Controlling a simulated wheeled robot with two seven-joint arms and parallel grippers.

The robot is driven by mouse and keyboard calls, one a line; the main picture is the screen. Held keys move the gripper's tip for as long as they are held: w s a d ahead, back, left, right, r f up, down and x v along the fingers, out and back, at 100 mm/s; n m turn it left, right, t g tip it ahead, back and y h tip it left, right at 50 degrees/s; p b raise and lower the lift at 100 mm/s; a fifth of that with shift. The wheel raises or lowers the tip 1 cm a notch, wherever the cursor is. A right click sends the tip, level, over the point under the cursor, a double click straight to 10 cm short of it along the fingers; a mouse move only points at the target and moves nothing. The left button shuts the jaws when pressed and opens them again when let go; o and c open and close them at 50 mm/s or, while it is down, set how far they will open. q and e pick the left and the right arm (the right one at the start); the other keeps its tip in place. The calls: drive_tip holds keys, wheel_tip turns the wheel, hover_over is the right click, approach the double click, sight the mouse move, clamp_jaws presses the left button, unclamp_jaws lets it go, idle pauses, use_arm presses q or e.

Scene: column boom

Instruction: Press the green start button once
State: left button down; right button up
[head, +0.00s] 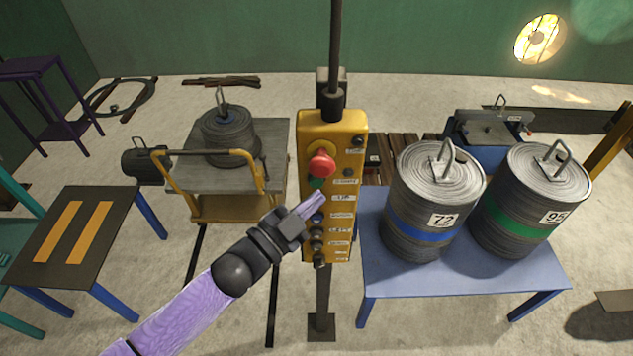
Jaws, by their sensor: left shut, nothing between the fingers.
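The yellow control box (347,165) hangs upright on a dark column in the middle of the head view. A large red button (321,163) sits near its top. The green button (317,183) shows just below the red one, partly covered by it. Several dark knobs and white labels run down the panel. My left gripper (318,198) is shut and empty, with its pale purple fingertips just below the green button, in front of the panel. I cannot tell whether the tips touch the panel. My right gripper is not in view.
A blue table (470,283) on the right bears two ribbed metal drums, one blue-banded (425,232) and one green-banded (510,227). A yellow-railed cart (215,207) with a grey drum (229,137) stands left of the box. A dark striped table (75,235) is at far left.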

use_arm(q)
drive_tip(key=shift+w, duration=0.1)
drive_tip(key=shift+w, duration=0.3)
drive_tip(key=shift+w+b, duration=0.5)
drive_tip(key=shift+b, duration=0.05)
idle(0.7)
idle(0.4)
drive_tip(key=shift+s+p, duration=0.6)
drive_tip(key=shift+s, duration=0.3)
drive_tip(key=shift+s, duration=0.1)
